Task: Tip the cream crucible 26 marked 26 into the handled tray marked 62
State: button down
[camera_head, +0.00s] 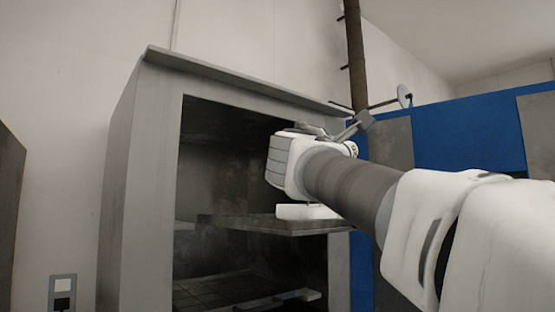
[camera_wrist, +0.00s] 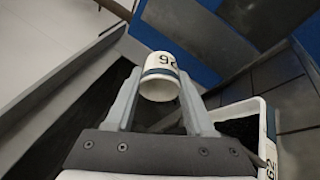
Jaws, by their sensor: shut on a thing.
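The cream crucible 26 (camera_wrist: 160,72) shows in the wrist view, with a dark band and the digits 26 on its side. My gripper (camera_wrist: 159,84) is shut on it, one grey finger on each side. The crucible looks tilted, and its contents cannot be seen. The tray marked 62 (camera_wrist: 271,152) is at the lower right of the wrist view, with a white rim and a dark inside; it is partly cut off. In the head view a low white object (camera_head: 308,211) on the shelf may be this tray. The crucible is not clear there.
A grey open-fronted cabinet (camera_head: 128,190) stands around a dark shelf (camera_head: 285,228), with a lower rack (camera_head: 235,290) below. A brown pole (camera_head: 355,50) rises behind the cabinet. Blue panels (camera_head: 465,140) stand on the right.

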jog(key=f, duration=0.1)
jog(key=w+f, duration=0.1)
jog(key=shift+w+d+f+g, duration=0.2)
jog(key=shift+f+g, duration=0.1)
jog(key=shift+f, duration=0.1)
jog(key=shift+r+g+p, duration=0.3)
jog(key=shift+r+p, duration=0.05)
jog(key=shift+p, duration=0.85)
jog(key=p, duration=0.2)
jog(key=g+y+p, duration=0.1)
jog(key=p, duration=0.1)
jog(key=shift+d+r+m, duration=0.15)
jog(key=shift+d+m, duration=0.1)
jog(key=shift+m, duration=0.15)
jog(key=p, duration=0.2)
jog(key=g+p, duration=0.1)
jog(key=p, duration=0.2)
jog(key=shift+w+d+r+g+y, duration=0.15)
jog(key=shift+w+g+y, duration=0.15)
jog(key=shift+y, duration=0.1)
jog(key=shift+m+p, duration=0.3)
jog(key=shift+r+p, duration=0.3)
jog(key=shift+p, duration=0.5)
jog(key=g+p, duration=0.1)
jog(key=p, duration=0.2)
jog(key=shift+r+y, duration=0.25)
jog(key=shift+y, duration=0.15)
